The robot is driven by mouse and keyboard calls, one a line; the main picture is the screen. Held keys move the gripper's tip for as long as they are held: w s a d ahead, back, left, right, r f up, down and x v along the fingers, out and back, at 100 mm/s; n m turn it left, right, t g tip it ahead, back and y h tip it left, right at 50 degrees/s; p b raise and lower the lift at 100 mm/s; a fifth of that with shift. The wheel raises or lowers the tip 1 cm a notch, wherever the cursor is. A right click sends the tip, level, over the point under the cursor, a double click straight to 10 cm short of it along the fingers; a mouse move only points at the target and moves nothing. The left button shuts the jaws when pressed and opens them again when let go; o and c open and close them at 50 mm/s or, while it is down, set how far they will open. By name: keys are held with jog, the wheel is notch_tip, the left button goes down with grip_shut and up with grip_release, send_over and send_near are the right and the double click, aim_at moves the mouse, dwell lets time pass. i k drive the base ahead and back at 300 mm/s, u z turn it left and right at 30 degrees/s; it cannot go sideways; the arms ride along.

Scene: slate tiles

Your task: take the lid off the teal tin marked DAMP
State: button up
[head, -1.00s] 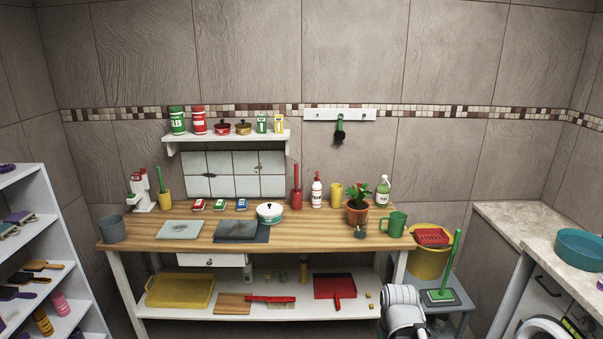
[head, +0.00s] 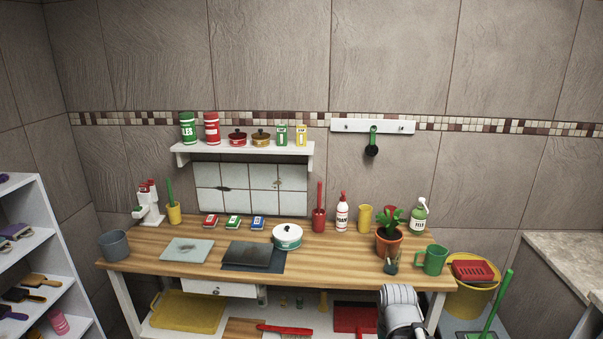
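A round tin (head: 287,240) with a teal band stands upright on the wooden workbench, right of a dark slab. Its marking is too small to read. A white lid (head: 286,230) with a dark knob sits on top of it. A pale grey part of my own arm shows at the bottom edge, right of the tin and apart from it. My gripper itself does not show.
A dark slab (head: 247,254) lies left of the tin. A potted plant (head: 388,240) and a green mug (head: 433,260) stand to the right. Three small boxes, a red holder (head: 319,221) and a white bottle (head: 342,215) stand behind. Bench front (head: 310,272) is clear.

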aim_at(288, 232)
jog(key=u, duration=0.45)
jog(key=i, duration=1.4)
jog(key=u, duration=0.55)
